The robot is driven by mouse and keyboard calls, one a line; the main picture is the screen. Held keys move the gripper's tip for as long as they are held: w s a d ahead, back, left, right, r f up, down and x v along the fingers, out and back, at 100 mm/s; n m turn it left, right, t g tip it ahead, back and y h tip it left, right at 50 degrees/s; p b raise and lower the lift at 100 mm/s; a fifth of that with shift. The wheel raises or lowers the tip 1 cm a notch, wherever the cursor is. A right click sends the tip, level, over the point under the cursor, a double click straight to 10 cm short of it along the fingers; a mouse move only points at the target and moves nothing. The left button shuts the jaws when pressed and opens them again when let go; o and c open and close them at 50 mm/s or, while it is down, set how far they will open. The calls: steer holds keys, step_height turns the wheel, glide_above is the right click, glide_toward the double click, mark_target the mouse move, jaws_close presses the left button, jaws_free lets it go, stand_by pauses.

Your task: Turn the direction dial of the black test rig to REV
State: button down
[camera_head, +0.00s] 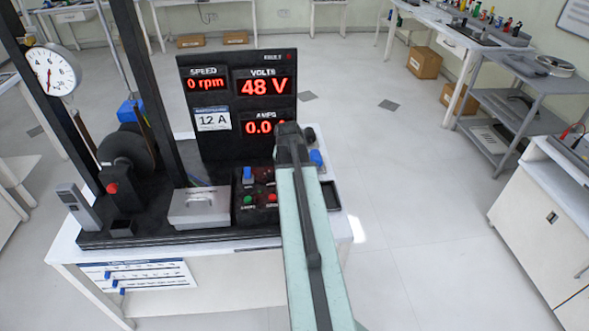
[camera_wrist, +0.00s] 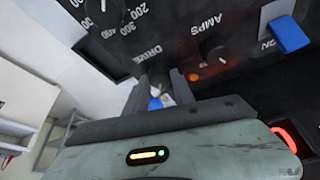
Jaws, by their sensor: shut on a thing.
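The black test rig (camera_head: 145,215) stands on a white table, and its control panel is partly behind my arm in the head view. In the wrist view the dark panel (camera_wrist: 175,25) fills the top, with a label that seems to read DRIVE. Just below that label, my gripper (camera_wrist: 160,90) is shut on the direction dial (camera_wrist: 158,80), a small dark knob. A blue and white patch shows between the fingers. My gripper's outer end also shows in the head view (camera_head: 290,140). The dial's pointer and any REV mark are hidden or unreadable.
An AMPS knob (camera_wrist: 212,50) sits right of my fingers, beside a lit orange lamp (camera_wrist: 194,77). A blue switch (camera_wrist: 290,33) is at the far right. The rig's displays (camera_head: 262,86) read 0 rpm and 48 V. A grey box (camera_head: 200,208) is left of the buttons.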

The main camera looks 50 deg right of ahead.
steer(key=c, duration=1.1)
jaws_free()
steer(key=shift+s+r+p, duration=0.1)
steer(key=shift+r+p, duration=0.25)
steer(key=shift+p, duration=0.05)
steer(key=p+v, duration=0.6)
steer(key=v, duration=0.1)
